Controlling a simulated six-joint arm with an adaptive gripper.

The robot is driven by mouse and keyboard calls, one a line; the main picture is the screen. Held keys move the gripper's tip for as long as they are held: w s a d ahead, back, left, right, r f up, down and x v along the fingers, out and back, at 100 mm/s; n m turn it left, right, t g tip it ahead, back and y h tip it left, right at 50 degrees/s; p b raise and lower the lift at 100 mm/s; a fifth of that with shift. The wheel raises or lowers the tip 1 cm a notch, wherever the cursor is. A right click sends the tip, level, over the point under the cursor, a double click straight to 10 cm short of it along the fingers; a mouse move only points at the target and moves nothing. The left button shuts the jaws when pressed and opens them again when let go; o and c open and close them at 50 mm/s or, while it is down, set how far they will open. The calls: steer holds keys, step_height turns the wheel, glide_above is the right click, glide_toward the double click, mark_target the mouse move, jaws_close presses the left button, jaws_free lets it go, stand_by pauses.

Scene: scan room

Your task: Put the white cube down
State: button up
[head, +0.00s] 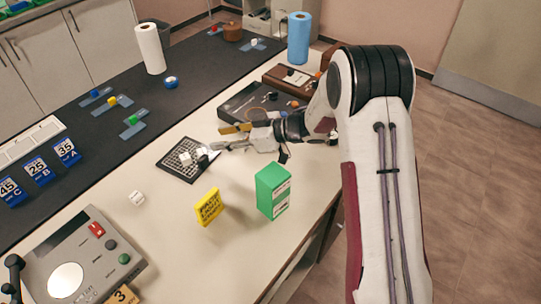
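My gripper (209,150) reaches in from the right, low over a black perforated mat (176,170). A white cube (201,155) shows at its fingertips, partly covered by a dark finger. At this size I cannot tell whether the fingers are shut on it or whether it touches the mat. A second white cube (184,158) sits on the mat just left of the fingertips. A third white cube (137,198), with dark marks, lies on the pale table to the left of the mat.
A yellow sign (209,207) and a green box (272,191) stand in front of the mat. A grey device (80,262) is at the lower left. A black case (250,104) lies behind my gripper. Pale table is clear between the mat and the sign.

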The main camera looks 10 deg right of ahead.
steer(key=shift+r, duration=0.1)
steer(key=w+d+r+m+t+h, duration=0.4)
steer(key=d+r+t+h, duration=0.2)
steer(key=d+r, duration=0.55)
steer(key=s+d+r+m+h, duration=0.4)
steer(key=s+d+r+h, duration=0.25)
steer(key=d+r, duration=0.3)
steer(key=s+d+m+g+h, duration=0.1)
steer(key=s+d+m, duration=0.1)
steer(key=s, duration=0.7)
steer(key=s+d+m+g+h, duration=0.1)
steer(key=s+d+m, duration=0.1)
steer(key=s, duration=0.7)
steer(key=s+a+f+g+y, duration=0.1)
steer(key=s+a+f+g, duration=0.1)
steer(key=s, duration=0.7)
steer(key=s+a+f+m+g+y, duration=0.1)
steer(key=s+a+f, duration=0.1)
steer(key=s, duration=0.7)
steer(key=shift+a+g, duration=0.2)
steer(key=shift+g, duration=0.2)
